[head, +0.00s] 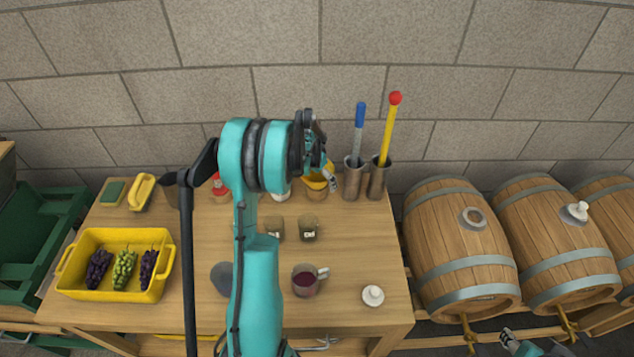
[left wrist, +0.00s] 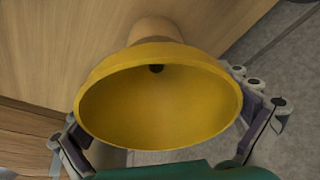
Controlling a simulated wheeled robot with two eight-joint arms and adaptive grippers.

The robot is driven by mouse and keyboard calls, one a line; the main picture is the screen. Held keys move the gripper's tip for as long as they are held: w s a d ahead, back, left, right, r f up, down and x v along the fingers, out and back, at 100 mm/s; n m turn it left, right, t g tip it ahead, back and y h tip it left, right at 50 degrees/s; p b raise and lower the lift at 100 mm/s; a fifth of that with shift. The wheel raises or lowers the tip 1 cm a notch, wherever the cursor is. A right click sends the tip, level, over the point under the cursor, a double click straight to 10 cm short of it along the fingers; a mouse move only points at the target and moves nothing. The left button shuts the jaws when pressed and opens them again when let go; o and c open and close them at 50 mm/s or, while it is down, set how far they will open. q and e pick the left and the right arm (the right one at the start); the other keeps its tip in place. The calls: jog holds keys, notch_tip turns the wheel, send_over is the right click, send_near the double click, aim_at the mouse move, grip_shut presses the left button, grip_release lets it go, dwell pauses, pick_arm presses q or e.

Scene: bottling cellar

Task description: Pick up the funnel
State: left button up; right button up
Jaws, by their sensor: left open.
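The yellow funnel (head: 316,184) is near the back of the wooden table, left of two metal cups, partly hidden by my left gripper. In the left wrist view the funnel (left wrist: 150,105) has its wide mouth facing the camera, with a small dark hole at its bottom. A tan round part (left wrist: 155,29) shows behind it. My left gripper (head: 327,172) is open, with a finger on each side of the funnel's rim; I cannot tell whether they touch it. A teal and grey part at the lower right edge looks like my right gripper (head: 511,342); its jaws are unclear.
Metal cups (head: 355,183) hold a blue-handled and a red-tipped yellow tool. A yellow crate (head: 84,286) with grapes, a mug of dark red liquid (head: 305,283) and a white knob (head: 373,295) stand on the table (head: 350,250).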

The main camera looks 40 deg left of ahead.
pick_arm(q)
jog(key=shift+r, duration=0.1)
jog(key=shift+c, duration=0.3)
jog(key=shift+s, duration=0.1)
jog(key=c, duration=0.8)
jog(key=shift+o, duration=0.2)
jog(key=shift+r, duration=0.1)
